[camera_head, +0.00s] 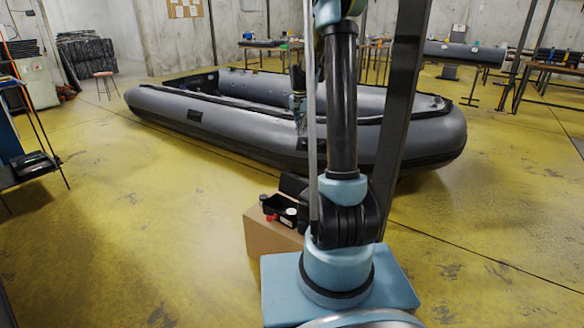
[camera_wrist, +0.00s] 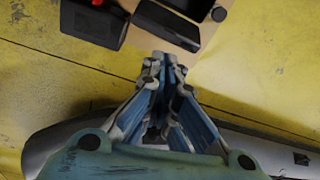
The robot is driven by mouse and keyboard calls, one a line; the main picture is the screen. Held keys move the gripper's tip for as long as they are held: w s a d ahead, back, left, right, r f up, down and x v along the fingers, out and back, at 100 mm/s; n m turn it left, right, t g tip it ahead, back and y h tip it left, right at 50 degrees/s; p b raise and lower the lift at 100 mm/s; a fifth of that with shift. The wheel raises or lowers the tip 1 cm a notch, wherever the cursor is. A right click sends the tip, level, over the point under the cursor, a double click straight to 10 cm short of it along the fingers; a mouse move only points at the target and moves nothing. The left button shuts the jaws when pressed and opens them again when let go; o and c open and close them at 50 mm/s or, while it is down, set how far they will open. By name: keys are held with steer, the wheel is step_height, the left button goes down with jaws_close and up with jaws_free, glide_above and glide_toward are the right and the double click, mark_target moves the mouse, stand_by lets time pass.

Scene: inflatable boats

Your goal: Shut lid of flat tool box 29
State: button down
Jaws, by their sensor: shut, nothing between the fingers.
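The flat tool box appears to be the dark open case (camera_wrist: 166,27) at the top of the wrist view, on a tan cardboard box. A dark panel beside its upper edge looks like its raised lid, but the hinge is not clear. In the head view a black panel (camera_head: 293,186) stands up behind the small items on the carton, partly hidden by my arm. My gripper (camera_wrist: 165,60) is shut and empty, with its tips just below the case in the wrist view and apart from it. In the head view my gripper (camera_head: 301,132) hangs in front of the boat.
The cardboard box (camera_head: 265,238) stands on the yellow floor beside my base. A black container (camera_wrist: 92,22) lies next to the case. Red and white items (camera_head: 291,212) sit on the carton. A large grey inflatable boat (camera_head: 225,112) lies beyond.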

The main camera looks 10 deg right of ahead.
steer(key=w+f+m, duration=0.3)
steer(key=w+f, duration=1.2)
steer(key=f, duration=0.1)
step_height(320, 180, down, 9)
steer(key=s+a, duration=0.2)
steer(key=shift+s+r, duration=0.15)
steer(key=shift+s, duration=0.2)
steer(key=shift+a, duration=0.2)
